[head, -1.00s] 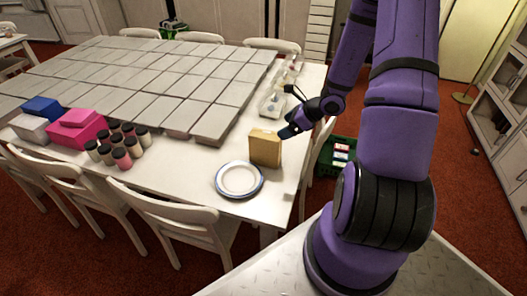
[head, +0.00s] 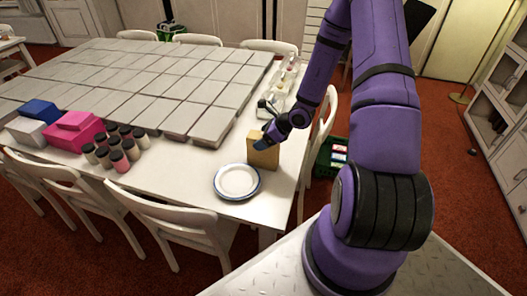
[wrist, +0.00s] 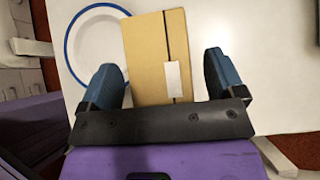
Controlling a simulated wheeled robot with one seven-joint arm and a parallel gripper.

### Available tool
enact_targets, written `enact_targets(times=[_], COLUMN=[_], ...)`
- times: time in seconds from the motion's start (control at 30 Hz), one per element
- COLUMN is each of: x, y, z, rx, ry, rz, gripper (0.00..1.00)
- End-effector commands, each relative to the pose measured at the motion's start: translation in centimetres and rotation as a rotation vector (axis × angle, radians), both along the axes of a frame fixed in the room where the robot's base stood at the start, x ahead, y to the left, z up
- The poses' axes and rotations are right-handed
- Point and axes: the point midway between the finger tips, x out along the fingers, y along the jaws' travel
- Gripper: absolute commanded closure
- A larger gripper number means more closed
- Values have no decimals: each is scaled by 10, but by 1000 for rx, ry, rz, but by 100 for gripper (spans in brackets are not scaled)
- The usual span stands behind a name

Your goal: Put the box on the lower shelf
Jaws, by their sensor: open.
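A tan cardboard box (head: 262,152) stands upright on the white table near its right end. In the wrist view the box (wrist: 152,55) has a dark line and a white label on it. In the wrist view my gripper (wrist: 168,82) is open, with one blue finger on each side of the near part of the box. Several shelves show in the cabinet (head: 503,120) at the right edge; which is the lower shelf is not clear.
A blue-rimmed white plate (head: 237,194) lies just left of the box. Dark-lidded jars (head: 118,148), a pink box (head: 77,130) and grey slabs (head: 190,85) cover the table further left. Chairs (head: 180,222) line the near edge. A green crate (head: 330,158) sits on the floor.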

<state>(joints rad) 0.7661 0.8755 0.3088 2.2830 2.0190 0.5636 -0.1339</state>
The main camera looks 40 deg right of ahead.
Motion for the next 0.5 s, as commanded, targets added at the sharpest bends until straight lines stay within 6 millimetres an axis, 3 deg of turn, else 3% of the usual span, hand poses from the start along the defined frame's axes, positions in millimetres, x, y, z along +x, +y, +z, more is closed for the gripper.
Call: enact_targets(times=[0.13, 0.17, 0.5], x=[0, 0, 0], y=[0, 0, 0], z=[0, 0, 0], rx=[0, 0, 0], ry=[0, 0, 0], rz=[0, 0, 0], gripper=[12, 16, 94])
